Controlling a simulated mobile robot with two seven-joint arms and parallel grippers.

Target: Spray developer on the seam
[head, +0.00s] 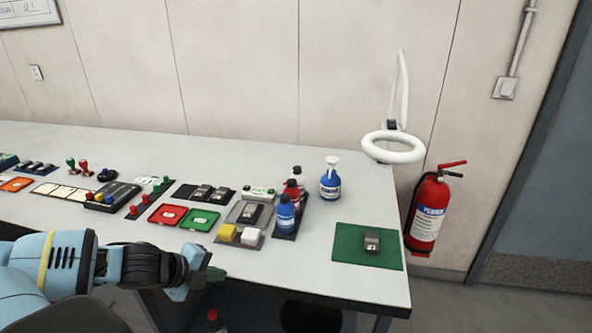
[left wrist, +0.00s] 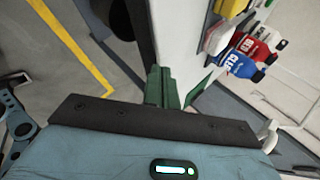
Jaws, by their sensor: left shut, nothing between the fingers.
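A blue spray bottle with a white head (head: 330,180) stands right of the rack. A grey metal piece (head: 371,243) lies on a green mat (head: 347,256) at the table's right end; I cannot make out its seam. My left gripper (head: 216,274) is shut and empty at the table's front edge, left of the rack. Its closed green fingers show in the left wrist view (left wrist: 160,86). My right gripper is not in view.
Red (head: 167,215) and green (head: 200,219) trays lie further left. A white ring lamp (head: 393,147) overhangs the back right corner. A fire extinguisher (head: 429,211) hangs beyond the right edge.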

